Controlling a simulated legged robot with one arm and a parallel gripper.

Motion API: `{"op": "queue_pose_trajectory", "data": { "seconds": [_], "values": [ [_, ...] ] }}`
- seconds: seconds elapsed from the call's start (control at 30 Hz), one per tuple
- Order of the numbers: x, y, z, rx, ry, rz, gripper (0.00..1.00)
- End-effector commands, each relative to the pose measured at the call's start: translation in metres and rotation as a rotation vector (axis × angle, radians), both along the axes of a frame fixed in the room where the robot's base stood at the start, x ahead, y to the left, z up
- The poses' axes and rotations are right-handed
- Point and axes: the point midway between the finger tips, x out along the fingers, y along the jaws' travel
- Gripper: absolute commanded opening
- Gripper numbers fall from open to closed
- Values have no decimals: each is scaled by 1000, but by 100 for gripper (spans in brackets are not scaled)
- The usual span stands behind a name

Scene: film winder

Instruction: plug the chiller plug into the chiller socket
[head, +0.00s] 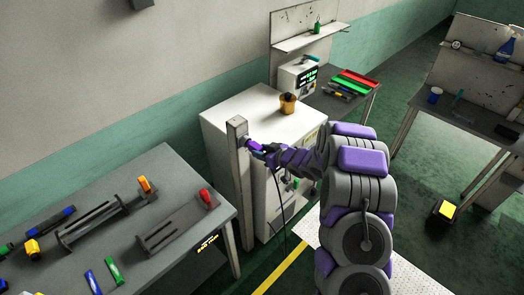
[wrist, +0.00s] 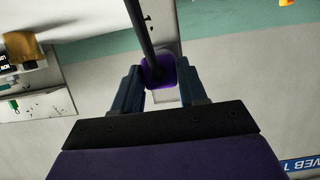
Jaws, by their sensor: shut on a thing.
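My gripper (head: 262,149) is shut on the purple chiller plug (head: 253,144) beside the top of a grey post. In the wrist view the plug (wrist: 158,73) sits between the two blue-grey fingers of my gripper (wrist: 160,84). A black cable (wrist: 140,28) runs from the plug up the picture; in the head view it hangs down toward the floor. The grey post (head: 239,180) carries a small fitting, likely the chiller socket, which the plug and fingers mostly hide. The plug's front end is close to the post; I cannot tell whether it is touching or inserted.
A white cabinet (head: 230,118) with a brown pot (head: 288,104) on top stands right behind the post. A grey workbench (head: 150,185) with racks and coloured tools is at the left. Another bench (head: 450,108) is at the right.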

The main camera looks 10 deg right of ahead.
Motion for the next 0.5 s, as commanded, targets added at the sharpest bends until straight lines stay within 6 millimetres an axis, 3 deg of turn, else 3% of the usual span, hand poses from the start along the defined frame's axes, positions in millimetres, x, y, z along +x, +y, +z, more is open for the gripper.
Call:
{"op": "queue_pose_trajectory", "data": {
  "seconds": [0.27, 0.3, 0.5],
  "values": [
    [4, 3, 1, 0, 1, 1, 10],
    [4, 3, 0, 0, 0, 1, 44],
    [4, 3, -1, 0, 0, 0, 63]
  ]
}}
